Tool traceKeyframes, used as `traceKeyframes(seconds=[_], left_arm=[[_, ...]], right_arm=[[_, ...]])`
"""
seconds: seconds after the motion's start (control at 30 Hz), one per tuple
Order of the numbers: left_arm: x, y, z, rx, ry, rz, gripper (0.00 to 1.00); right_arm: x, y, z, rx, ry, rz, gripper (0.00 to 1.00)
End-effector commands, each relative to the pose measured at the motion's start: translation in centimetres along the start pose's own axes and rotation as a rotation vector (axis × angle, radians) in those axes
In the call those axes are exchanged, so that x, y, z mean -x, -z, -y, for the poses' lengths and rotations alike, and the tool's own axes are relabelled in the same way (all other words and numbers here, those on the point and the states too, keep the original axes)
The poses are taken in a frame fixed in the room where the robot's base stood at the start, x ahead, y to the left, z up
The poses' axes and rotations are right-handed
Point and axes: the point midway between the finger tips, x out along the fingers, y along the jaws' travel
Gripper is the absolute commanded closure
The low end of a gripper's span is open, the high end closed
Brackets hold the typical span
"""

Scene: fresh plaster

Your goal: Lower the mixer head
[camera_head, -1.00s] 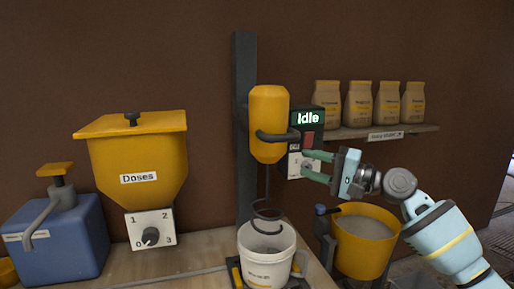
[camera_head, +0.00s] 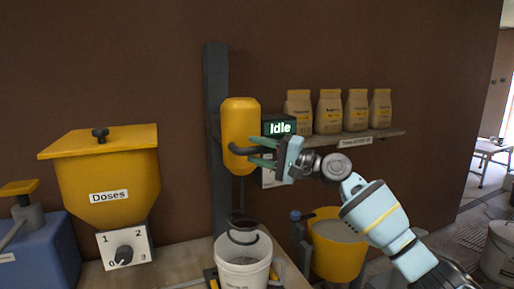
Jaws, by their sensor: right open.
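The yellow mixer head (camera_head: 240,120) is raised on a dark grey upright post (camera_head: 216,170). Its dark curved handle (camera_head: 236,150) wraps round the lower front. Below it, a shaft leads down to a dark ring-shaped paddle (camera_head: 243,222) at the mouth of a white bucket (camera_head: 243,274). My right gripper (camera_head: 258,153) is open, with its green fingers pointing left at the handle's right end. Fingers and handle overlap in the picture; I cannot tell whether they touch. The gripper partly hides the control box with its "Idle" display (camera_head: 280,128). My left gripper is out of view.
A yellow hopper marked "Doses" (camera_head: 108,180) with a dial (camera_head: 124,254) stands at left, beside a blue dispenser (camera_head: 35,255). A shelf with several paper bags (camera_head: 329,112) is behind my right arm. A yellow bucket (camera_head: 338,255) sits below it.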

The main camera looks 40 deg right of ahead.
Motion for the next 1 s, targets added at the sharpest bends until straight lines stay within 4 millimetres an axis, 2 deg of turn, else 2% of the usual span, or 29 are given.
traceKeyframes(seconds=[0.1, 0.4, 0.7, 1.0], left_arm=[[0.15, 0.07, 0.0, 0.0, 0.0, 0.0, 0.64], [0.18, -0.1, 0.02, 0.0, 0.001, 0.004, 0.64], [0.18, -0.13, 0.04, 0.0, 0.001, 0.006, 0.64], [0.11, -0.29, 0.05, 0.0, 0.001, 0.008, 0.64]], right_arm=[[-0.71, -0.03, 0.1, 0.002, 0.001, 0.0, 0.59], [-0.87, -0.02, -0.07, 0.002, -0.001, 0.0, 0.59], [-0.86, -0.03, -0.06, 0.002, -0.001, 0.0, 0.98], [-0.83, -0.07, -0.32, 0.001, -0.002, 0.0, 1.0]])
